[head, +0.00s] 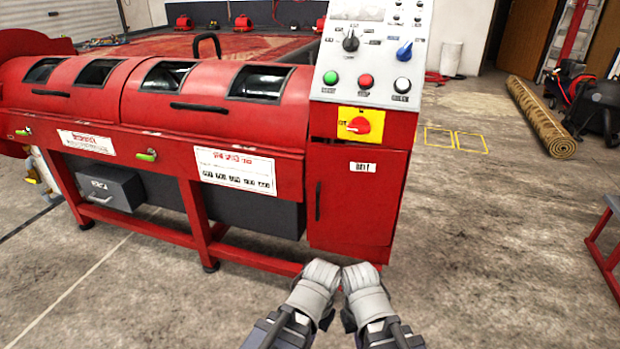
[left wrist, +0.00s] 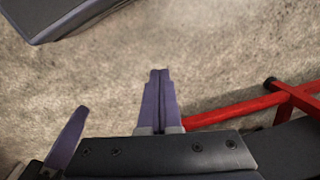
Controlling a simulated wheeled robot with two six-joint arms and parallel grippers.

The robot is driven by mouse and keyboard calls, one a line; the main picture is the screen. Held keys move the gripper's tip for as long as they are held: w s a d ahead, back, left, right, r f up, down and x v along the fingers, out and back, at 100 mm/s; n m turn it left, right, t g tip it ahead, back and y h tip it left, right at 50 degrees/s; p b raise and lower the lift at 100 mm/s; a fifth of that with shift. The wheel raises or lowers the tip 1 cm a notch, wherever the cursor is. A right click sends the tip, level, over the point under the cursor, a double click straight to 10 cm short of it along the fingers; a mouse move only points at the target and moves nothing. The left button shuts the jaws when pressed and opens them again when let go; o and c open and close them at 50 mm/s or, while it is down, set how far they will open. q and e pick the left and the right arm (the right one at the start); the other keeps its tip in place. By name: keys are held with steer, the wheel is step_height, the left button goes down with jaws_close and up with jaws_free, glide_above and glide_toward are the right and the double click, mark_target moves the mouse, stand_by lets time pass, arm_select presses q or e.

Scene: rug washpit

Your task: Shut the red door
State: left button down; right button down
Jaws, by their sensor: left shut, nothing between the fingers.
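The red door (head: 355,205) is the cabinet front under the control panel, with a "BELT" label and a black vertical handle (head: 318,201) on its left side. It looks flush or nearly flush with the cabinet; a small gap cannot be ruled out. My left gripper (head: 318,275) is just below and in front of the door's lower edge, apart from the handle. In the left wrist view its purple fingers (left wrist: 160,98) are together and empty above concrete. My right gripper (head: 362,277) is close beside it; its fingertips are hidden in the head view.
The red drum machine (head: 150,130) stands to the left on legs; part of its red frame (left wrist: 235,110) shows in the left wrist view. The control panel (head: 370,55) is above the door. A rolled rug (head: 540,115) lies at the right.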

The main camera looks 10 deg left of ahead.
arm_select(q)
steer(key=w+a+r+m+t+y, duration=0.1)
steer(key=w+a+r+t, duration=0.2)
steer(key=w, duration=0.3)
steer(key=w+a+r+t+y, duration=0.2)
steer(key=w+a+r+t, duration=0.1)
steer(key=w+a+t, duration=0.15)
steer(key=w+a+r+m+t+y, duration=0.1)
steer(key=w+a+r+t, duration=0.15)
steer(key=w, duration=0.45)
steer(key=w+d+r+m+t+h, duration=0.2)
steer(key=w+r+m+t, duration=0.1)
steer(key=r+m, duration=0.3)
steer(key=w+d+r+m+t+h, duration=0.3)
steer(key=r+m+t, duration=0.2)
steer(key=r+m, duration=0.1)
steer(key=shift+w+d+r, duration=0.2)
steer(key=shift+w+r, duration=0.15)
steer(key=shift+r, duration=0.15)
arm_select(e)
steer(key=shift+f, duration=0.2)
arm_select(q)
steer(key=shift+w, duration=0.1)
